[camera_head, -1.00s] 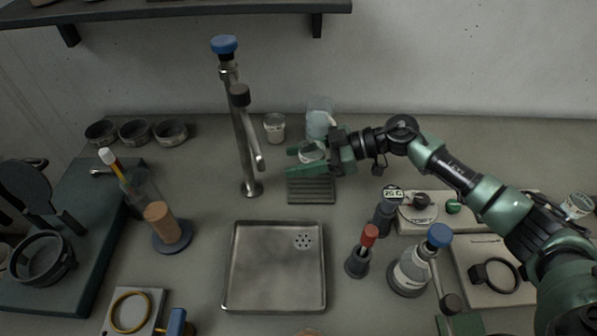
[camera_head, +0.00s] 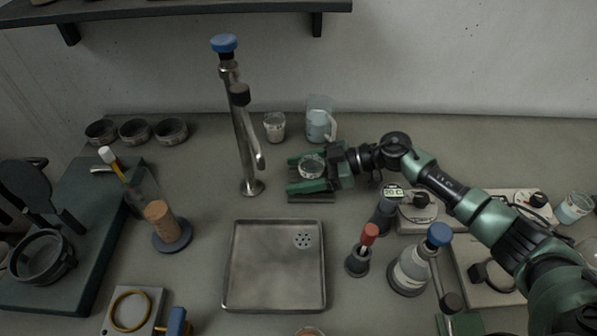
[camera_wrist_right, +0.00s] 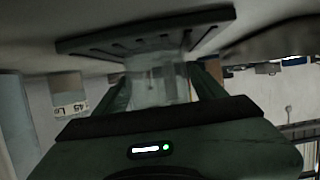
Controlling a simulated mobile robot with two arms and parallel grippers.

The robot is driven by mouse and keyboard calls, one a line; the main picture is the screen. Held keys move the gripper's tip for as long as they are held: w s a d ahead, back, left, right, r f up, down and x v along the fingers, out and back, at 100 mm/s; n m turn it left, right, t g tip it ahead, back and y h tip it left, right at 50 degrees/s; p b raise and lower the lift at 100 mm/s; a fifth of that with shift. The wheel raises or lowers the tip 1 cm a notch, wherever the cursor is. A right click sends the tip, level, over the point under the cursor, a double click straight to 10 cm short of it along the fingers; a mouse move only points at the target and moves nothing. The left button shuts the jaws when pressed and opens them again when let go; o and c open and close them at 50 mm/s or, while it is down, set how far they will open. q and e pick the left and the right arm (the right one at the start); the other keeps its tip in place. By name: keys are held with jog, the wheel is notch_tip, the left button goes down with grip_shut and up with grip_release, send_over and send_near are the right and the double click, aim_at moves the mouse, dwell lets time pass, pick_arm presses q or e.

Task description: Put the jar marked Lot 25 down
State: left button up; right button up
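A small clear glass jar (camera_head: 312,166) stands on a dark ribbed rack (camera_head: 312,198) right of the tap. Its label cannot be read in either view. My right gripper (camera_head: 307,172) is level over the rack, its two green fingers open on either side of the jar. In the right wrist view the jar (camera_wrist_right: 158,82) stands between the fingers, its base at the slotted rack (camera_wrist_right: 215,22). My left gripper is not in view.
A labelled jar (camera_head: 275,127) and a beaker (camera_head: 320,122) stand behind the rack. The tall tap (camera_head: 245,150) is close on the left. A steel tray (camera_head: 275,300) lies in front. Bottles, including a blue-capped one (camera_head: 408,272), stand at front right.

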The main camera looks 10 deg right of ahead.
jog(key=shift+r, duration=0.15)
jog(key=b+v, duration=0.2)
jog(key=v, duration=0.9)
jog(key=shift+d+b, duration=0.1)
jog(key=shift+b, duration=0.2)
jog(key=shift+s+d+r, duration=0.1)
jog(key=shift+d+r, duration=0.1)
jog(key=shift+d, duration=0.2)
